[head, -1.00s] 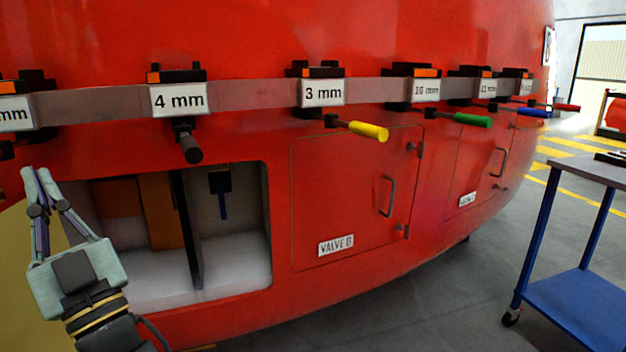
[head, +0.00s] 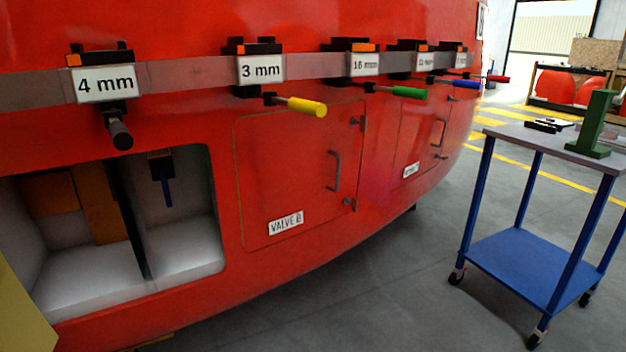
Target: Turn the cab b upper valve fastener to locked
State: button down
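The VALVE B door (head: 290,180) is a closed red panel on the red nosecone, with a grey bar handle (head: 335,171) near its right side. A small grey upper fastener (head: 357,121) sits at its upper right edge and a similar lower fastener (head: 350,204) at its lower right. Both are too small to tell whether they are locked. A second closed door (head: 420,150) with a handle and a label too small to read is farther right. My gripper is not in this view.
A rail (head: 200,79) above the doors carries labelled tool holders; the yellow-handled tool (head: 305,106) juts out above the VALVE B door. An open compartment (head: 185,262) is at left. A blue wheeled cart (head: 540,265) stands at right, with open floor (head: 400,285) between.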

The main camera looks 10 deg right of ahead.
aim_at(363, 124)
jog(key=l+z, duration=0.2)
jog(key=z, duration=1.4)
jog(key=i+j, duration=0.1)
jog(key=j, duration=0.3)
jog(key=j+z, duration=0.1)
jog(key=j, duration=0.3)
jog(key=i, duration=0.05)
